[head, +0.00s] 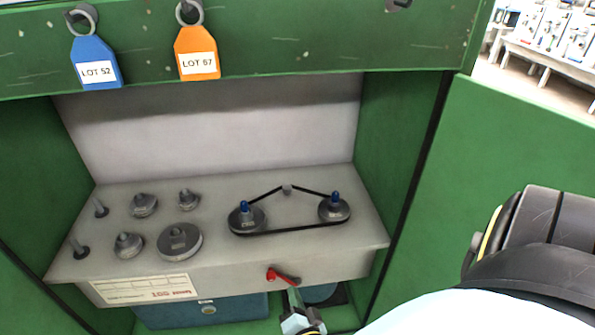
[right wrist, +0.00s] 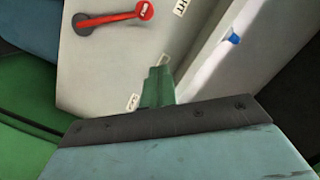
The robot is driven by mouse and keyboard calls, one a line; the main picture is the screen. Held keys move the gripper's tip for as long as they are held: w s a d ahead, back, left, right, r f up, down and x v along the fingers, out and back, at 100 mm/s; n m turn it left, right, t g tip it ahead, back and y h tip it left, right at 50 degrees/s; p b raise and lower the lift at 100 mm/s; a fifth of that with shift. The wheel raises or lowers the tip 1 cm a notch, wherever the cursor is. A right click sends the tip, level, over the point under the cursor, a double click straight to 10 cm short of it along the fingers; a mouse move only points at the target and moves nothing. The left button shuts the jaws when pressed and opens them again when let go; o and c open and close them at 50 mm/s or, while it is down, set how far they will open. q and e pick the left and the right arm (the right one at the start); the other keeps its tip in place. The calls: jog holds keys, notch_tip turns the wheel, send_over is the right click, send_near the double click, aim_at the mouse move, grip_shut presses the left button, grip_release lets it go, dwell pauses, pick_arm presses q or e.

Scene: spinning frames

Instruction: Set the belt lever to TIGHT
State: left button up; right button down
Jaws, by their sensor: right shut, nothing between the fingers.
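The belt lever (head: 282,277) is on the front face of the grey bench, a red arm with a red knob. In the head view its knob end points left of its dark pivot. In the right wrist view the lever (right wrist: 115,19) is at the top, its knob close to a label ending in "HT" (right wrist: 180,6); the rest of that label is cut off. My right gripper (head: 292,297) is shut and empty, just below the lever in the head view. Its fingertips (right wrist: 162,68) are apart from the lever in the wrist view. My left gripper is out of view.
A black belt (head: 285,233) runs around two blue-topped pulleys and a small idler. Several grey pulleys and pegs stand at left. Green cabinet walls (head: 400,140) enclose the bench. Blue (head: 95,62) and orange (head: 197,52) tags hang above. A blue box (head: 205,309) sits below.

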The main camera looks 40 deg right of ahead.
jog(key=shift+v, duration=1.2)
jog(key=shift+w, duration=0.1)
